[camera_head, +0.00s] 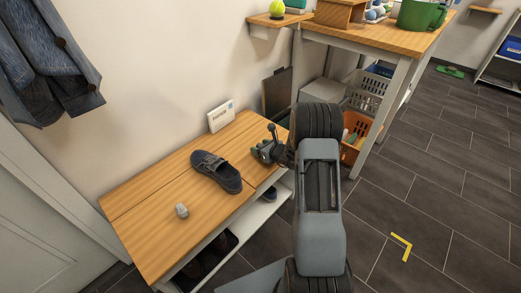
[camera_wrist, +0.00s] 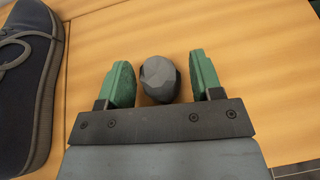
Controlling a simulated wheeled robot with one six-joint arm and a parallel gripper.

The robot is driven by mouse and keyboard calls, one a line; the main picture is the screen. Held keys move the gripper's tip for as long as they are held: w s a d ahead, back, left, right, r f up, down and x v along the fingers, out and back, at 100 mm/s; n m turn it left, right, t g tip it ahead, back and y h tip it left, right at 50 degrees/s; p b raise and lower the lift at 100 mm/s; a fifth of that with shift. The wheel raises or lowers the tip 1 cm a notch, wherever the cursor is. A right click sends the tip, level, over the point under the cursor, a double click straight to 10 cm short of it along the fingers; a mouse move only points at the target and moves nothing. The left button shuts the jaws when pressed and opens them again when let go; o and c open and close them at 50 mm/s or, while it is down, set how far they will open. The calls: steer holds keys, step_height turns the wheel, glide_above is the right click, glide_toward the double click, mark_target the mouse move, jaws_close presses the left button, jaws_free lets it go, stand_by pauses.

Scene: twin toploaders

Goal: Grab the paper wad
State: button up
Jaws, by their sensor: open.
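A grey faceted lump (camera_wrist: 159,80) lies on the wooden bench top between the two green fingers of my gripper (camera_wrist: 161,72) in the wrist view. My gripper is open, with a gap visible on both sides of the lump. In the head view my gripper (camera_head: 264,149) is low over the bench, right of the dark shoe, and hides this lump. A second small grey lump (camera_head: 181,210) lies on the bench left of the shoe. I cannot tell for sure which lump is the paper wad.
The dark shoe (camera_head: 216,171) lies on the bench (camera_head: 150,232); its side also shows in the wrist view (camera_wrist: 30,85). A small white sign (camera_head: 221,116) stands at the wall. An orange basket (camera_head: 353,150) is under the table at right. Shoes sit on the shelf below.

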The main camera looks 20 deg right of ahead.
steer(key=c, duration=1)
steer(key=shift+r, duration=0.1)
